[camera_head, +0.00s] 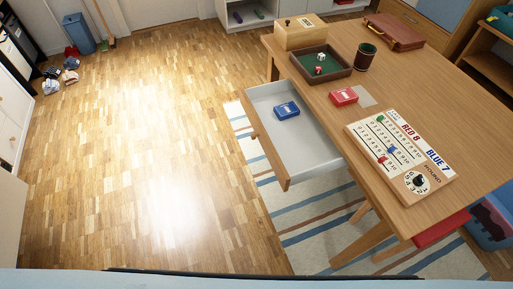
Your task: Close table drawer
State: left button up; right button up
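The table drawer (309,155) is pulled out from the left side of the wooden table (400,92). Its wooden front (267,150) faces left, and its inside is light grey. A blue card box (287,110) lies inside, toward the drawer's far end. Neither of my grippers shows in the head view.
On the table are a wooden box (300,32), a dice tray (338,73), a dark cup (365,57), a red card box (343,96), a scoreboard (424,180) and a brown case (394,31). A striped rug (300,218) lies below. The wooden floor (130,170) at left is clear.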

aim_at(297, 149)
jog(key=u, duration=0.5)
jog(key=i, duration=0.9)
jog(key=z, duration=0.2)
jog(key=k, duration=0.8)
jog(key=z, duration=0.5)
jog(key=i, duration=0.5)
